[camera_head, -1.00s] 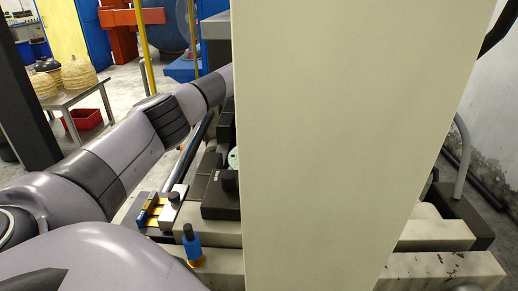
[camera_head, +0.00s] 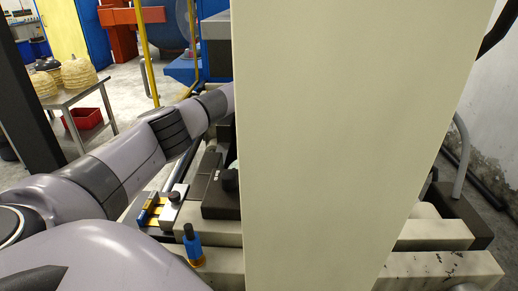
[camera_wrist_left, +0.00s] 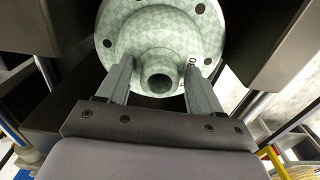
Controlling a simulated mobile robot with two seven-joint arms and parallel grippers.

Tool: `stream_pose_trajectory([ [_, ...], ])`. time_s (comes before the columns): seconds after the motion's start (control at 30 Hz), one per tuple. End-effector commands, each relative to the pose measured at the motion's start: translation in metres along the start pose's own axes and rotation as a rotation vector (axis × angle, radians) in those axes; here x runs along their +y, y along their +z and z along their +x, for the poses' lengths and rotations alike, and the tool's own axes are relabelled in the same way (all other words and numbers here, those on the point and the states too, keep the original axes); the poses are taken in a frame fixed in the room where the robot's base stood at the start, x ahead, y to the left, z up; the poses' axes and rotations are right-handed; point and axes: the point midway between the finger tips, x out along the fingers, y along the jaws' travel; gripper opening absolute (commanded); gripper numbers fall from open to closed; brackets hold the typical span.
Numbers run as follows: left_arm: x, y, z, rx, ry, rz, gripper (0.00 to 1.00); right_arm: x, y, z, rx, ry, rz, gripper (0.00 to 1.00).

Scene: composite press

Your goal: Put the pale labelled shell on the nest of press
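The pale green checkered shell (camera_wrist_left: 160,25) fills the upper middle of the left wrist view. In the head view my left arm reaches behind the big cream column (camera_head: 345,130), which hides the gripper and shell. I cannot make out the nest. My right gripper is in neither view.
Dark blocks (camera_wrist_left: 275,45) flank the shell closely in the wrist view. A table (camera_head: 85,92) with beige domed pieces stands back left.

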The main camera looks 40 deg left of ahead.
Motion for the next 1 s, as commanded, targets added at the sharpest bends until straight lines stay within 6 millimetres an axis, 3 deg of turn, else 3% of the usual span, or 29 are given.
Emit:
stream_pose_trajectory([
  [0.27,0.001,-0.001,-0.007,0.002,0.002,0.000,0.66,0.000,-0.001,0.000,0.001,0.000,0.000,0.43],
  [0.7,0.001,-0.001,-0.092,0.004,0.002,0.000,0.66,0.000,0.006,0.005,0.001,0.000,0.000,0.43],
  [1.0,0.000,0.000,-0.122,0.000,0.000,0.000,0.66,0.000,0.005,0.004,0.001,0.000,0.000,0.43],
])
